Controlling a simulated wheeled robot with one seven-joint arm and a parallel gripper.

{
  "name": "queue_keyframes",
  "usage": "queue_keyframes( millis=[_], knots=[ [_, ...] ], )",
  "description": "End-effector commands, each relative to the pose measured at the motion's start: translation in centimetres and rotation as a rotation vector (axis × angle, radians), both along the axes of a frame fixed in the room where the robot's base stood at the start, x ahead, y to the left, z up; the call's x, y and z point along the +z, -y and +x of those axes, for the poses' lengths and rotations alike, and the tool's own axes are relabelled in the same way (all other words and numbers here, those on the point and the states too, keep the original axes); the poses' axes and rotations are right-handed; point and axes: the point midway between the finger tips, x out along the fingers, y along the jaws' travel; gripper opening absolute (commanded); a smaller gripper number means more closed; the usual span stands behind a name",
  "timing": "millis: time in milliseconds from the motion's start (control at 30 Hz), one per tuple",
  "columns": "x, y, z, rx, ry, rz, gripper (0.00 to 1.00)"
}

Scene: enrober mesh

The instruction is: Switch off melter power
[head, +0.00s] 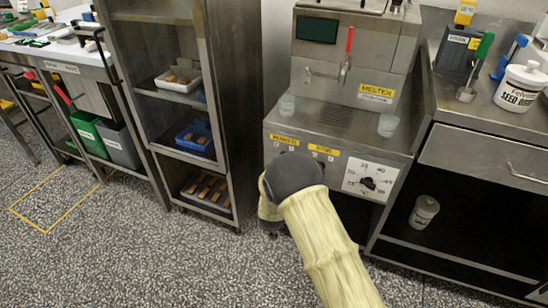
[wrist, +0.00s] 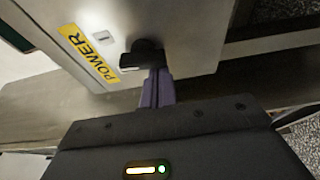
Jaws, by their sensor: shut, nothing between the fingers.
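The melter (head: 340,112) is a steel machine with a yellow MELTER label, a red-handled tap and a front panel. In the wrist view a yellow POWER label (wrist: 88,56) sits on its panel, with a black switch knob (wrist: 148,50) beside it and a small pale mark between them. My gripper (wrist: 157,74) is shut and empty. Its purple-grey fingertips are at the knob's near edge, overlapping it in the picture; I cannot tell whether they touch. In the head view my arm hides the gripper and part of the panel.
A temperature dial (head: 369,180) is on the same panel, right of my arm. Clear cups (head: 388,125) stand on the melter's top. A steel rack (head: 178,103) with trays stands left, a counter with a seed tub (head: 521,88) right.

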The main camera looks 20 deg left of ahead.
Motion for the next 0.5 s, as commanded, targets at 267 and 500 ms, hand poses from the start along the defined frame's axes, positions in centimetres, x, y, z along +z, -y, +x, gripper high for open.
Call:
queue_keyframes(
  millis=[267,500],
  knots=[
    [0.35,0.39,-0.04,0.001,-0.019,-0.261,0.0],
    [-0.07,0.78,-0.04,-0.001,-0.034,-0.436,0.0]
  ],
)
